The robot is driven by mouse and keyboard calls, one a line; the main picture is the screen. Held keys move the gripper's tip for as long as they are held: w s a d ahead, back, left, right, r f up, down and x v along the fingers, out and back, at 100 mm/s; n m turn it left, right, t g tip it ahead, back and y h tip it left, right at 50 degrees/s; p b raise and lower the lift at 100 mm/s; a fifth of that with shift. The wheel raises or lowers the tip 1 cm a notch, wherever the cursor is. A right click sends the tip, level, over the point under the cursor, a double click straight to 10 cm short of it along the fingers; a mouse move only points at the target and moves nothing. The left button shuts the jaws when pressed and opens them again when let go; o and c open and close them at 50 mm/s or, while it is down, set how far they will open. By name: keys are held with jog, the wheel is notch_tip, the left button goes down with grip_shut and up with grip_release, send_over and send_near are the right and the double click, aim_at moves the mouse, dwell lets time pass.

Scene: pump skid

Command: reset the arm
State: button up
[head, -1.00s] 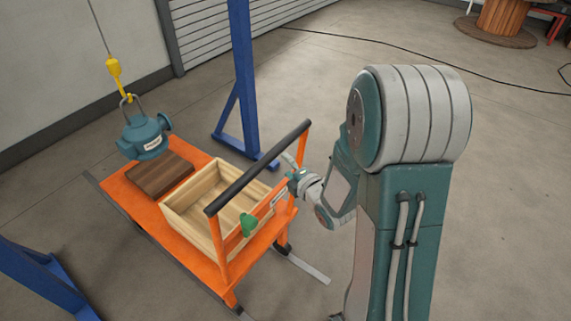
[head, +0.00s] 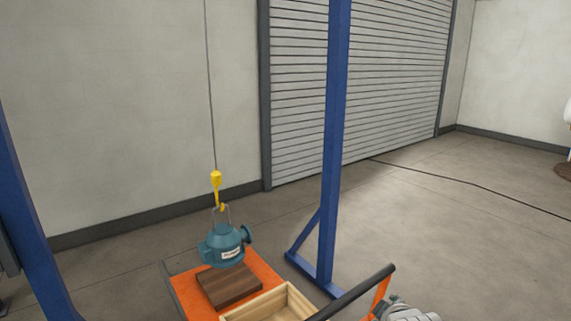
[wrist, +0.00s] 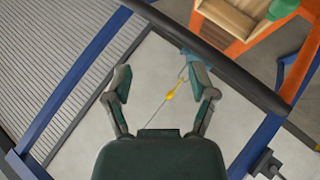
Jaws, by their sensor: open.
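My gripper (wrist: 160,83) is open and empty in the wrist view, its two dark fingers spread apart. The cart's black handle bar (wrist: 225,65) crosses the picture near the fingertips. I cannot tell whether they touch. In the head view only a grey part of my arm shows at the bottom edge, right of the handle bar (head: 350,294). The gripper's fingers are not clear there.
A teal pump (head: 223,247) hangs from a yellow hook (head: 216,187) over a wooden block (head: 230,286) on the orange cart (head: 258,267). A wooden crate (head: 262,302) is beside it. Blue posts (head: 333,150) stand around.

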jog(key=s+a+r+m+g, duration=0.1)
jog(key=s+m, duration=0.2)
jog(key=s, duration=0.3)
jog(key=s+a+r+m+g, duration=0.2)
jog(key=s+m, duration=0.1)
jog(key=s, duration=0.2)
jog(key=s+a+r+m+g+y, duration=0.1)
jog(key=s+r+m+g, duration=0.1)
jog(key=s, duration=0.4)
jog(key=shift+s+a+m, duration=0.3)
jog(key=shift+s+m, duration=0.05)
jog(key=shift+m, duration=0.35)
